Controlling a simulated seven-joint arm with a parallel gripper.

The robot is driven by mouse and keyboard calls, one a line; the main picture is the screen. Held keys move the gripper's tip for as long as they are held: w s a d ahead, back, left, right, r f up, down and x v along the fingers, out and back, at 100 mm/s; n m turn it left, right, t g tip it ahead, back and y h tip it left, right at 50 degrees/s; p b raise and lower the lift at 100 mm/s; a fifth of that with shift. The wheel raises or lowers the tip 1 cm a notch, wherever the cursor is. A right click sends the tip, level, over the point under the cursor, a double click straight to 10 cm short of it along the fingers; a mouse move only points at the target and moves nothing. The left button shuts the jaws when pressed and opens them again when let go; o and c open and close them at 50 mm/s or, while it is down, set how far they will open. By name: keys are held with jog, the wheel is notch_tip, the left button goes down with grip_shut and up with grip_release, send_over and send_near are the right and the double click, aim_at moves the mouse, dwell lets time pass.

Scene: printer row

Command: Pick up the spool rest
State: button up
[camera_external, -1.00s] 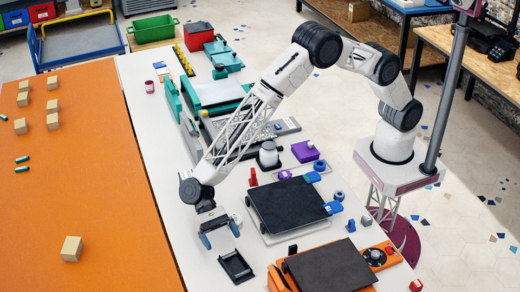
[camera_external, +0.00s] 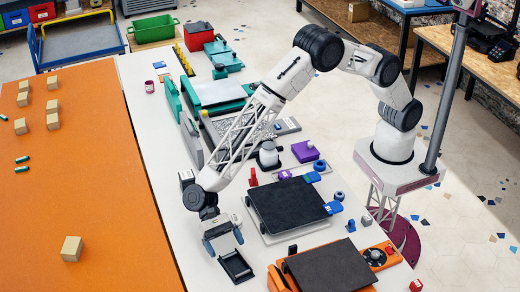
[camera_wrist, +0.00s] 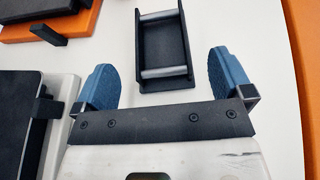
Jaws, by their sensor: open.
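The spool rest is a small black tray-like frame with two grey rollers across it. It lies on the white table near its left edge in the external view (camera_external: 237,268), and in the wrist view (camera_wrist: 163,47) it lies ahead of the fingers. My gripper (camera_external: 225,242) is open, with blue fingertips. In the wrist view my gripper (camera_wrist: 165,80) shows its two fingers apart, one toward each side of the rest's near end. The rest is not between the pads along most of its length. I cannot tell how high the fingers are above the table.
A black plate on a printer (camera_external: 288,207) stands right of my gripper, and an orange printer with a dark plate (camera_external: 330,270) stands right of the rest. An orange mat (camera_external: 110,170) with several wooden cubes lies left. White table shows around the rest.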

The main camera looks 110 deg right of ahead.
aim_at(233, 264)
jog(key=shift+x, duration=2.55)
jog(key=shift+c, duration=0.5)
jog(key=c, duration=1.2)
